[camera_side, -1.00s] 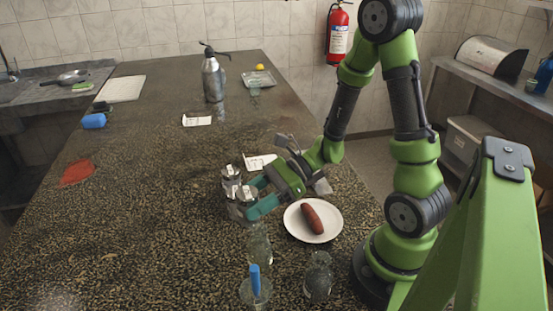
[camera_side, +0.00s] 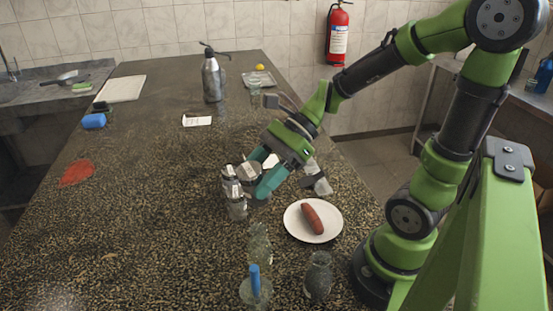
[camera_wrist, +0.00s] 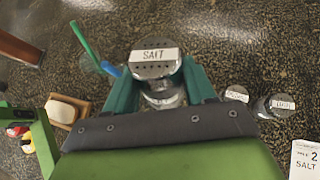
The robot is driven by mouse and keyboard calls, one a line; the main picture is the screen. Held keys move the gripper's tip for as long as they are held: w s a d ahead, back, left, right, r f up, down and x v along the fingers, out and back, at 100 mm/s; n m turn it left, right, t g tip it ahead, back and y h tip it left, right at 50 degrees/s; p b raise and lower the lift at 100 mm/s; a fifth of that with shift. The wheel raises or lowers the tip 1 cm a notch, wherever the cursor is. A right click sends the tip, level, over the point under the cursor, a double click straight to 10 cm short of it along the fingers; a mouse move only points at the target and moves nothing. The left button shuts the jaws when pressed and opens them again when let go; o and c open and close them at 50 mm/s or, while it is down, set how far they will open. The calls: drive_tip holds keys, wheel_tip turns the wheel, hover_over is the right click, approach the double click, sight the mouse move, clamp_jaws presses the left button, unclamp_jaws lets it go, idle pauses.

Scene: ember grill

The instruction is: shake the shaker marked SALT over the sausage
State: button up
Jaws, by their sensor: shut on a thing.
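My gripper (camera_side: 258,182) is shut on the salt shaker, a clear jar with a metal top labelled SALT (camera_wrist: 155,60), seen between the teal fingers in the wrist view. In the side view the shaker's metal top (camera_side: 249,171) shows at the fingertips, above the counter, partly hidden by a finger. The brown sausage (camera_side: 312,217) lies on a white plate (camera_side: 331,232), to the right of and nearer the side camera than my gripper. Two other metal-topped shakers (camera_side: 230,180) (camera_side: 237,208) stand just left of the held one; they show at right in the wrist view (camera_wrist: 237,93) (camera_wrist: 281,105).
Clear glasses (camera_side: 259,240) (camera_side: 318,278), one with a blue item (camera_side: 255,280), stand near the plate. A printed card reading SALT (camera_wrist: 306,160) is at right in the wrist view. A steel bottle (camera_side: 213,78) stands farther back.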

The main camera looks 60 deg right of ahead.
drive_tip(key=s+h, duration=0.1)
drive_tip(key=s, duration=0.1)
drive_tip(key=s+f+g+h, duration=0.1)
drive_tip(key=h, duration=0.1)
drive_tip(key=s+g+h, duration=0.1)
drive_tip(key=s, duration=0.1)
drive_tip(key=shift+s+f+n, duration=0.3)
drive_tip(key=shift+f, duration=0.05)
drive_tip(key=s+d+m+g+h, duration=0.1)
drive_tip(key=h, duration=0.1)
drive_tip(key=s+d+f+m+g+h, duration=0.1)
drive_tip(key=s+d+h, duration=0.1)
drive_tip(key=h, duration=0.1)
drive_tip(key=shift+s+m, duration=0.1)
drive_tip(key=shift+m, duration=0.3)
drive_tip(key=d+r+m+g+h, duration=0.45)
drive_tip(key=d+g, duration=0.35)
drive_tip(key=d, duration=0.3)
wheel_tip(320, 180, down, 13)
drive_tip(key=shift+m, duration=0.25)
drive_tip(key=shift+w+d+r, duration=0.1)
drive_tip(key=shift+w+r, duration=0.05)
drive_tip(key=shift+r, duration=0.95)
drive_tip(key=shift+w+r, duration=0.1)
drive_tip(key=shift+r, duration=0.95)
